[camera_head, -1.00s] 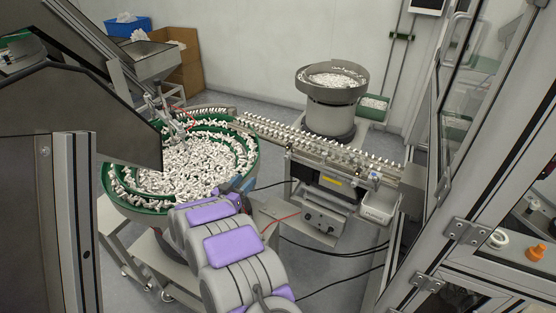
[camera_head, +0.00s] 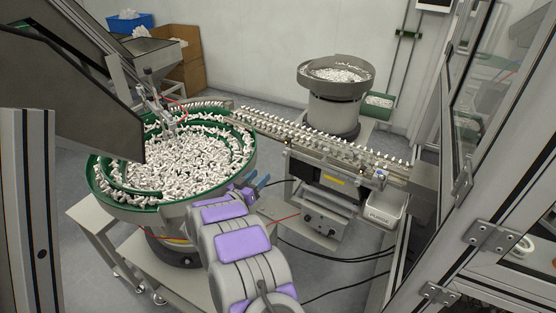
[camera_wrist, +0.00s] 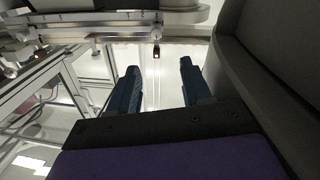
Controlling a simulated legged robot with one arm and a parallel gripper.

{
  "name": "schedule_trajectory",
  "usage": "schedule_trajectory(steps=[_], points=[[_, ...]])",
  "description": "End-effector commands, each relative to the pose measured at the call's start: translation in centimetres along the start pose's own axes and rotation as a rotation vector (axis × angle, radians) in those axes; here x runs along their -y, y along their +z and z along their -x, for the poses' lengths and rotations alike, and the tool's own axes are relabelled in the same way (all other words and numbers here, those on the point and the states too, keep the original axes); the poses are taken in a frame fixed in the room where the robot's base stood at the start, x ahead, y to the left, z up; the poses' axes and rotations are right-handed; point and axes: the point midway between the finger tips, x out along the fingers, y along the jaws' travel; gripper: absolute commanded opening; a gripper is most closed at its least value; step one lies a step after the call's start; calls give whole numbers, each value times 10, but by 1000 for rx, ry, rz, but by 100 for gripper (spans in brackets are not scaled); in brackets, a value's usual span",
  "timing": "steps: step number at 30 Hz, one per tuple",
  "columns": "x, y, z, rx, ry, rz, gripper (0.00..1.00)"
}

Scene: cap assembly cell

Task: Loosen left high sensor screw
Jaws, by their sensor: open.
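My gripper (camera_head: 262,184) is open and empty in the head view, with its blue fingers beside the green-rimmed bowl feeder and in front of the linear track (camera_head: 320,140). In the wrist view, the two dark blue fingers (camera_wrist: 160,82) stand apart with nothing between them. A small dark fitting with an orange light (camera_wrist: 156,52) hangs under the rail, beyond the fingertips. It may be a sensor. Another small orange light (camera_head: 289,140) shows on the track's side in the head view. The left high sensor screw is too small to make out.
The large bowl feeder (camera_head: 92,180) full of white caps stands at left on a cart. A smaller round feeder (camera_head: 335,108) stands behind the track. A white bin (camera_head: 384,216) hangs at the track's right end. Framed glass panels (camera_head: 500,100) close off the right side.

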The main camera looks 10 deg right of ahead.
Motion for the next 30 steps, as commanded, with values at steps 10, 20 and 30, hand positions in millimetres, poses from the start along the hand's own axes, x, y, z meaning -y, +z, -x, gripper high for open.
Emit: schedule_trajectory(steps=[10, 20, 30], points=[[-1, -1, -69, -6, 7, -2, 49], [2, -2, -116, -5, 1, 0, 49], [-2, -2, -130, -3, 2, 0, 49]])
